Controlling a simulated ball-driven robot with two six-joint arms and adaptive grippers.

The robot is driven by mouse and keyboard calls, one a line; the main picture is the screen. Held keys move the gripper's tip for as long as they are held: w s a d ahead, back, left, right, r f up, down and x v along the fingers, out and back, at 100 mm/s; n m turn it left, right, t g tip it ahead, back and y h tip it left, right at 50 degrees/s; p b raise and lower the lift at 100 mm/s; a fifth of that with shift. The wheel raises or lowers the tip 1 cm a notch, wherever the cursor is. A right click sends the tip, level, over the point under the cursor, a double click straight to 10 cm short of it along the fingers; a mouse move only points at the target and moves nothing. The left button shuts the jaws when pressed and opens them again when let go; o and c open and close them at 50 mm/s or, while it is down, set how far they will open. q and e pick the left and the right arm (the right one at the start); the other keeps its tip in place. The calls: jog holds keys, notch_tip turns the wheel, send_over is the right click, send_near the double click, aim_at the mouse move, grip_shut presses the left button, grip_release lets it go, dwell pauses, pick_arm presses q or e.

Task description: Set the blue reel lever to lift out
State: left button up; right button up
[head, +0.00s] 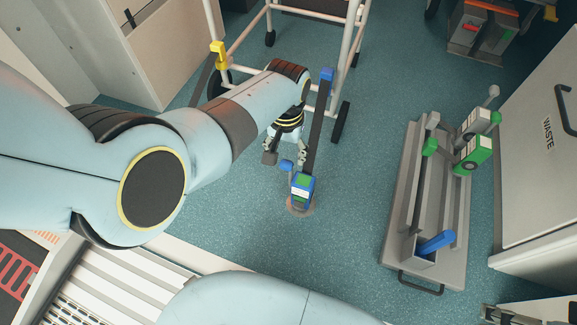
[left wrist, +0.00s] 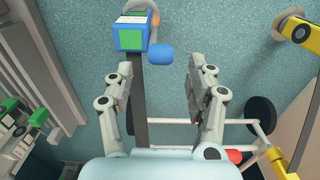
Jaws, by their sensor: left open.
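The blue reel (head: 302,188) has a green and white face and sits on a round floor fitting. Its short lever ends in a blue knob (head: 287,165), which sticks out at the reel's upper left. In the left wrist view the reel (left wrist: 130,36) is at the top, with the lever knob (left wrist: 160,54) to its lower right. My left gripper (head: 284,153) is open and empty, just beyond the knob. In the left wrist view the gripper's fingers (left wrist: 160,80) are spread, and the knob lies ahead of the gap, apart from them. My right gripper is not in view.
A dark strap (head: 317,125) runs from the reel to a blue hook (head: 326,75) on the wheeled frame (head: 345,45), close beside my gripper. A yellow reel (left wrist: 299,30) shows in the left wrist view. A grey rack (head: 400,220) with green reels stands right; floor between is clear.

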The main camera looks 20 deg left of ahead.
aim_at(286, 162)
pick_arm(q)
notch_tip(286, 162, down, 4)
jog(key=b, duration=0.3)
jog(key=shift+f, duration=0.15)
jog(key=shift+f+b, duration=0.55)
jog(key=shift+f, duration=0.1)
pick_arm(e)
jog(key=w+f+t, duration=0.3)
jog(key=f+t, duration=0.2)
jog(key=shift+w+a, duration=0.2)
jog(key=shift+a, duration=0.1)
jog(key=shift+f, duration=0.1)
pick_arm(q)
jog(key=c, duration=0.8)
jog(key=shift+c, duration=1.1)
grip_shut()
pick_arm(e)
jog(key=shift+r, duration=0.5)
